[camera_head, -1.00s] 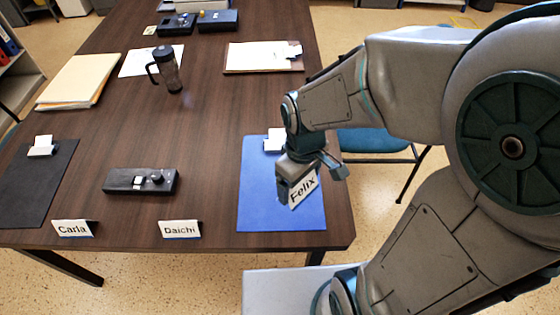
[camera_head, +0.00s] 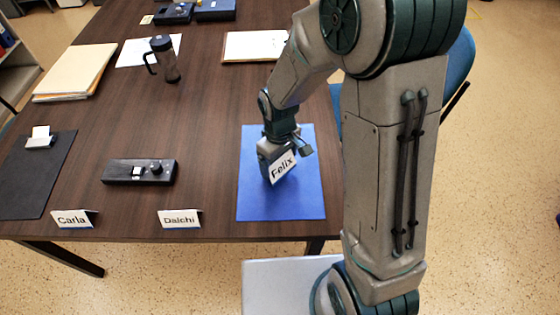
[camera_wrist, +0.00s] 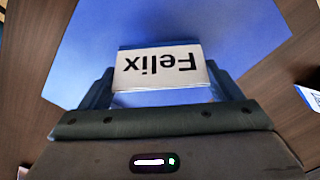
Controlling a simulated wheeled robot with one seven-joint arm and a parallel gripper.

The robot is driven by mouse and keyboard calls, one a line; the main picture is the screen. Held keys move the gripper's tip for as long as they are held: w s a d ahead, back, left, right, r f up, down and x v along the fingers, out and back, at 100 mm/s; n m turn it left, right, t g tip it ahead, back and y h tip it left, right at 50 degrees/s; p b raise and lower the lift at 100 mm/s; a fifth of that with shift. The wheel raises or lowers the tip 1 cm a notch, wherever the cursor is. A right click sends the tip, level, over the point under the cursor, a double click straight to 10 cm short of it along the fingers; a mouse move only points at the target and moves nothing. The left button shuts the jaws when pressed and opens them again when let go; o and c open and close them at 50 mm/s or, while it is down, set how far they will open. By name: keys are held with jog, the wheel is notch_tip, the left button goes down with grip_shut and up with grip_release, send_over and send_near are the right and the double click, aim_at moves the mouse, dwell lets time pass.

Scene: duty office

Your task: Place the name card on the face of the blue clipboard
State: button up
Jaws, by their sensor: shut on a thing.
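My gripper (camera_head: 275,174) is shut on the white name card (camera_head: 283,167) that reads "Felix". The card is tilted in the head view and is over the blue clipboard (camera_head: 308,204). In the wrist view the card (camera_wrist: 160,68) sits between the fingers, its text upside down, with the blue face of the clipboard (camera_wrist: 235,30) behind it. I cannot tell whether the card touches the clipboard. The clipboard lies flat near the table's front right corner. Its clip is hidden behind my arm in the head view.
Name cards "Carla" (camera_head: 74,219) and "Daichi" (camera_head: 180,219) stand along the table's front edge.

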aim_at(279, 160)
jog(key=shift+f, duration=0.55)
jog(key=shift+f, duration=0.1)
jog(key=shift+f, duration=0.15)
jog(key=o, duration=0.8)
notch_tip(279, 160, up, 13)
jog(key=p, duration=0.1)
jog(key=s+d+r+m+t, duration=0.2)
jog(key=s+d+r+m, duration=0.5)
jog(key=s+d, duration=0.5)
jog(key=shift+r+m+t, duration=0.2)
jog(key=shift+m+t, duration=0.2)
jog(key=shift+m, duration=0.5)
